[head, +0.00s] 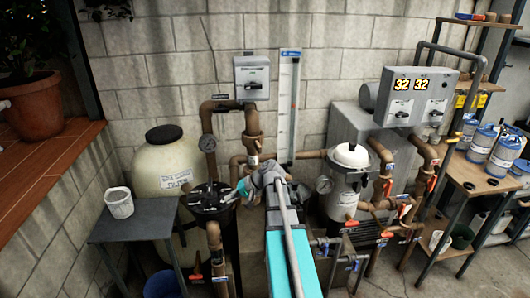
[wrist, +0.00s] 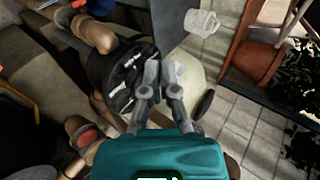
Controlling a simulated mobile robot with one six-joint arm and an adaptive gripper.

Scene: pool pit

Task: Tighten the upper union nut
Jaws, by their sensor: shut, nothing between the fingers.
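In the wrist view my gripper's fingers (wrist: 162,68) lie close together, over the edge of the valve head (wrist: 115,68). Whether they touch it I cannot tell. A brown pipe coupling (head: 253,146) stands above and behind the gripper; it may be the upper union nut, but I cannot tell for sure. Another brown fitting (head: 214,232) sits below the valve head. My arm hides part of the pipework to the right.
A ruled vertical board (head: 288,105) stands behind my arm.

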